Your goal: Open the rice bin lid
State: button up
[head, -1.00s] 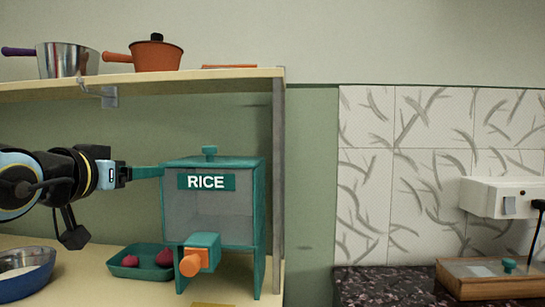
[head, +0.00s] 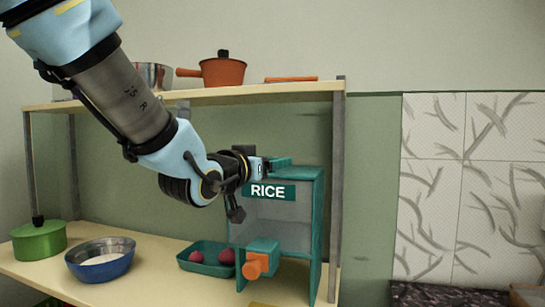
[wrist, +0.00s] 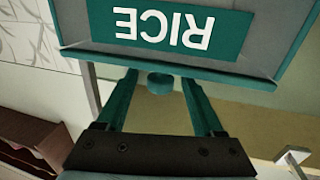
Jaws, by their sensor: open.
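The rice bin (head: 290,235) is a teal-framed box with a grey front, a RICE label and an orange spout (head: 256,265). It stands upright on the lower shelf, its lid (head: 308,173) lying shut on top. My gripper (head: 282,161) is over the top of the bin, hiding the lid knob in the head view. In the wrist view, which shows the bin upside down, the teal knob (wrist: 160,83) sits between the tips of my open gripper (wrist: 158,78). There are visible gaps beside the knob, and nothing is gripped.
The upper shelf (head: 215,93) runs close above my gripper, with an orange pot (head: 222,71) on it. A shelf post (head: 338,190) stands just right of the bin. A teal tray (head: 205,268) with pink items, a blue bowl (head: 100,268) and a green pot (head: 40,242) are left.

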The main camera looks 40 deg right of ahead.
jog(key=shift+w+d, duration=0.2)
jog(key=shift+d, duration=0.25)
grip_shut()
dwell(0.3)
dwell(0.9)
